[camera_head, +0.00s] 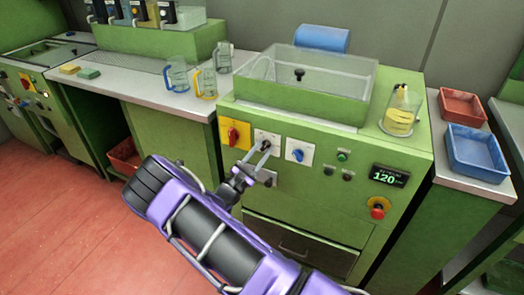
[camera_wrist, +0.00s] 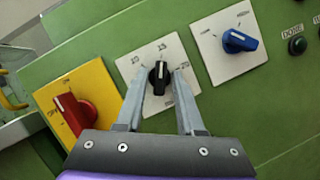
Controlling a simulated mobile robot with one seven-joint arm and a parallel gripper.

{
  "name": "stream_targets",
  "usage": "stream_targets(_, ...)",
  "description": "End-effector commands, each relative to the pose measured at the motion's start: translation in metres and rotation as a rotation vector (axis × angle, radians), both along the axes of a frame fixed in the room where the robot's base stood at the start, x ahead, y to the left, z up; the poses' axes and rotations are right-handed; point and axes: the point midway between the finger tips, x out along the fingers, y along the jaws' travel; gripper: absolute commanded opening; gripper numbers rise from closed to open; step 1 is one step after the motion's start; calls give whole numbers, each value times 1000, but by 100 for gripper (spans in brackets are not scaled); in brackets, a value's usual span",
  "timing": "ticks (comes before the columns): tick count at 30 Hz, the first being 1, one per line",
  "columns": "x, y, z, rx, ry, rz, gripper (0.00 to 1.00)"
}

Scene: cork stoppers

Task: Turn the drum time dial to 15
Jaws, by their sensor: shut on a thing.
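The drum time dial is a black knob (camera_wrist: 159,80) on a white plate (camera_wrist: 187,48) with printed numbers, and its white mark points up, close to the 15 label. My gripper (camera_wrist: 159,74) has one finger on each side of the knob and is shut on it. In the head view my gripper (camera_head: 262,150) reaches the front panel of the green machine (camera_head: 225,105) at the plate with the black knob. The fingers and arm partly cover the plate there.
A red switch on a yellow plate (camera_wrist: 97,78) is left of the dial, and a blue knob (camera_wrist: 239,41) is right of it. Small buttons, a display reading 120 (camera_head: 389,176) and a red knob (camera_head: 378,208) sit farther right.

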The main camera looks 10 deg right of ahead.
Motion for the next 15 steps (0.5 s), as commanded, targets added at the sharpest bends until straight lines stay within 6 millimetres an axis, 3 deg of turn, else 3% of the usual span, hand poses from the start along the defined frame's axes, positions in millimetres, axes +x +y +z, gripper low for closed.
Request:
stream_targets(4, 0, 0, 0, -1, 1, 0, 0)
stream_targets(5, 0, 0, 0, -1, 1, 0, 43)
stream_targets(6, 0, 0, 0, -1, 1, 0, 48)
stream_targets(15, -1, 1, 0, -1, 1, 0, 48)
